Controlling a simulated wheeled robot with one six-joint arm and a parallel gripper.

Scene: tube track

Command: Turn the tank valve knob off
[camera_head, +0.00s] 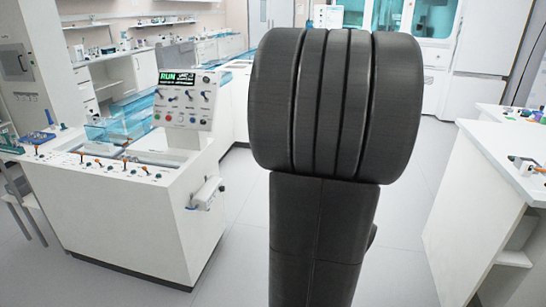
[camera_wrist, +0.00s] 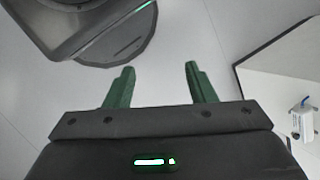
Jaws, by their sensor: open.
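A white bench unit (camera_head: 130,215) stands at the left in the head view, with a water-blue tank (camera_head: 125,122) at its back. Small valve knobs with orange handles (camera_head: 97,163) line its front top edge. A tilted control panel (camera_head: 188,102) carries a lit RUN display, toggles and coloured buttons. I cannot tell which small knob is the tank valve knob, nor its setting. In the wrist view my gripper (camera_wrist: 160,66) has its two green fingers apart and empty, over pale floor. No valve knob shows between them. My gripper is not visible in the head view.
My dark arm blocks the middle of the head view. A white counter (camera_head: 480,200) stands at the right. Clear floor (camera_head: 235,225) lies between the bench unit and my arm. Cabinets and a white fridge (camera_head: 487,70) stand at the back.

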